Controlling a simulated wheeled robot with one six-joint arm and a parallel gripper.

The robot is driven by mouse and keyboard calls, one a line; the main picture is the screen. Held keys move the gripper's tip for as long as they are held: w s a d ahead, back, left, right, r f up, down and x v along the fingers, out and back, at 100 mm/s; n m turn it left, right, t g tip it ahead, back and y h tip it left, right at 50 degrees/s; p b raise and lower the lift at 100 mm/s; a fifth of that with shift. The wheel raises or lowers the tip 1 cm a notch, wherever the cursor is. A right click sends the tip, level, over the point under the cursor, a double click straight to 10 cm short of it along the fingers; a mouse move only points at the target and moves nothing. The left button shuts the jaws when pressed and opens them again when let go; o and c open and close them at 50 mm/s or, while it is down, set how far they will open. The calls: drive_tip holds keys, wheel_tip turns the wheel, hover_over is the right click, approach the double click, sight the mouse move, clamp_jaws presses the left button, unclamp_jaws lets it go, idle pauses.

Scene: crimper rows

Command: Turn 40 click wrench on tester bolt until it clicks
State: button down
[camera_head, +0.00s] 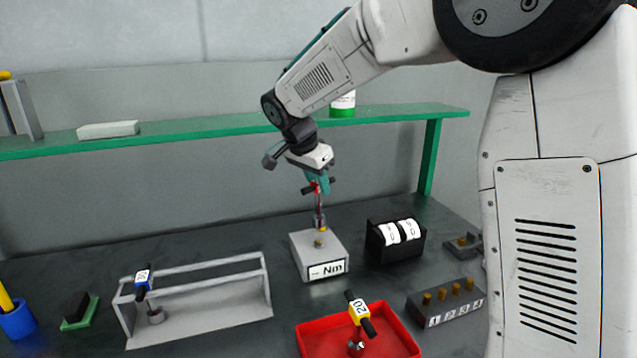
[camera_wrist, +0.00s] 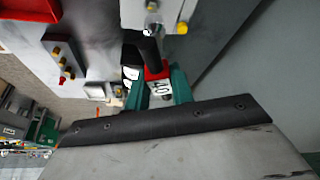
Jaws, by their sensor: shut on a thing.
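My gripper (camera_head: 318,183) is shut on the 40 click wrench, holding it by its handle above the tester. The wrench has a red band marked 40 (camera_wrist: 157,84) between my teal fingers (camera_wrist: 160,92). In the head view a little of the red (camera_head: 322,186) shows below the fingers. The wrench's grey head (camera_head: 319,221) is over the back part of the tester (camera_head: 308,262), a pale box whose front label reads "– Nm". A brass-coloured knob shows on the tester's top. The tester bolt is hidden at the wrench head, so I cannot tell how fully it is seated.
A red tray (camera_head: 310,338) in front holds a yellow-banded 20 wrench (camera_head: 358,310). A grey rack (camera_head: 200,308) at left holds a blue-banded wrench (camera_head: 143,280). A black roll holder (camera_head: 384,250) and a numbered block with brass bolts (camera_head: 452,310) stand right. A green shelf (camera_head: 220,127) runs behind.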

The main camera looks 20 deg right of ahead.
sight(320, 201)
drive_tip(key=shift+w+m+g, duration=0.1)
drive_tip(key=shift+m+g, duration=0.2)
drive_tip(key=shift+m, duration=0.7)
drive_tip(key=n, duration=0.2)
drive_tip(key=n+t, duration=0.1)
drive_tip(key=n, duration=0.1)
drive_tip(key=shift+f+t+y, duration=0.1)
drive_tip(key=shift+t+y, duration=0.2)
drive_tip(key=n+t+y, duration=0.1)
drive_tip(key=n, duration=0.3)
drive_tip(key=shift+d+f, duration=0.1)
drive_tip(key=shift+d, duration=0.05)
drive_tip(key=n, duration=0.2)
drive_tip(key=n+y, duration=0.1)
drive_tip(key=n, duration=0.1)
drive_tip(key=n+y, duration=0.1)
drive_tip(key=n, duration=0.1)
drive_tip(key=shift+f+t, duration=0.25)
drive_tip(key=shift+t, duration=0.15)
drive_tip(key=shift+f+n+y, duration=0.2)
drive_tip(key=shift+n+y, duration=0.1)
drive_tip(key=shift+n, duration=0.2)
drive_tip(key=shift+f, duration=1.25)
drive_tip(key=shift+f, duration=1)
